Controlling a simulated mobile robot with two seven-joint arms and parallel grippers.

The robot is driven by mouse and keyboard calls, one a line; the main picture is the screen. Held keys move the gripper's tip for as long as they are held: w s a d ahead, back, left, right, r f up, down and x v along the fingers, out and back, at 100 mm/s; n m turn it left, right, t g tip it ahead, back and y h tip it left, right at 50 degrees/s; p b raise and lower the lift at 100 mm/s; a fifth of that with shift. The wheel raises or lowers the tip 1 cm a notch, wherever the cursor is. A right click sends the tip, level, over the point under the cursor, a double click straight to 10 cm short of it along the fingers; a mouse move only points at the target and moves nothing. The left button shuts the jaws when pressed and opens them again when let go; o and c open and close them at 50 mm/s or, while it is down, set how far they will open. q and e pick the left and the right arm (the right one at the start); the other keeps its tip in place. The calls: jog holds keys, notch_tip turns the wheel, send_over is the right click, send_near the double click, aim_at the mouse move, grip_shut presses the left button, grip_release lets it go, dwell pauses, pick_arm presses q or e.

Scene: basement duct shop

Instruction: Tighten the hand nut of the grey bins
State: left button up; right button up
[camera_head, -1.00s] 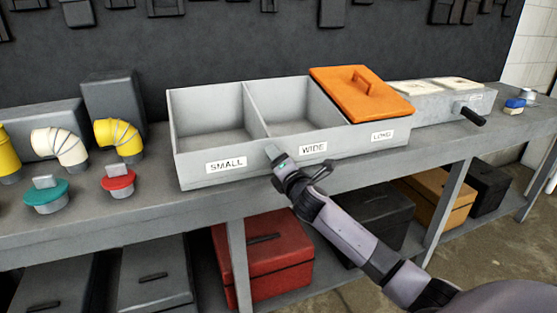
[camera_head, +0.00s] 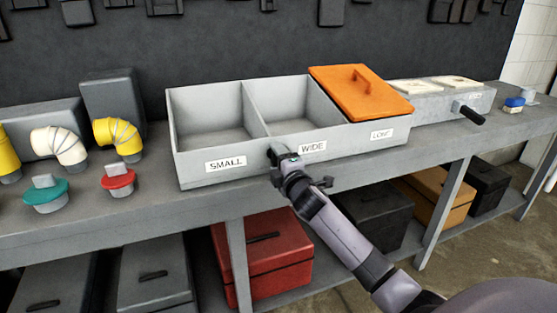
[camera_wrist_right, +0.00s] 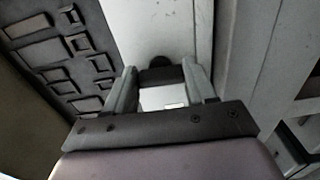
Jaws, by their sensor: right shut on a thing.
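The grey bins (camera_head: 210,140) are one open box on the bench, with labels SMALL, WIDE and LONG along the front. An orange lid (camera_head: 360,92) covers the LONG compartment; the other two are open and empty. My right gripper (camera_head: 276,152) is at the front wall, between the SMALL and WIDE labels. In the right wrist view, its fingers are on either side of a dark round piece, apparently the hand nut (camera_wrist_right: 160,62), and shut on it. In the head view the gripper hides the nut. My left gripper is out of view.
Left on the bench (camera_head: 150,205) are yellow and white duct elbows (camera_head: 68,146), a teal-topped piece (camera_head: 45,194) and a red-topped piece (camera_head: 118,181). At right, a grey box (camera_head: 430,105) has a black handle (camera_head: 470,114) jutting forward. Toolboxes (camera_head: 265,255) fill the shelf below.

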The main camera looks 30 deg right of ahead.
dwell(0.3)
jog(key=o, duration=1)
jog(key=shift+o, duration=0.2)
jog(key=shift+s, duration=0.15)
jog(key=v, duration=0.7)
jog(key=shift+f, duration=0.1)
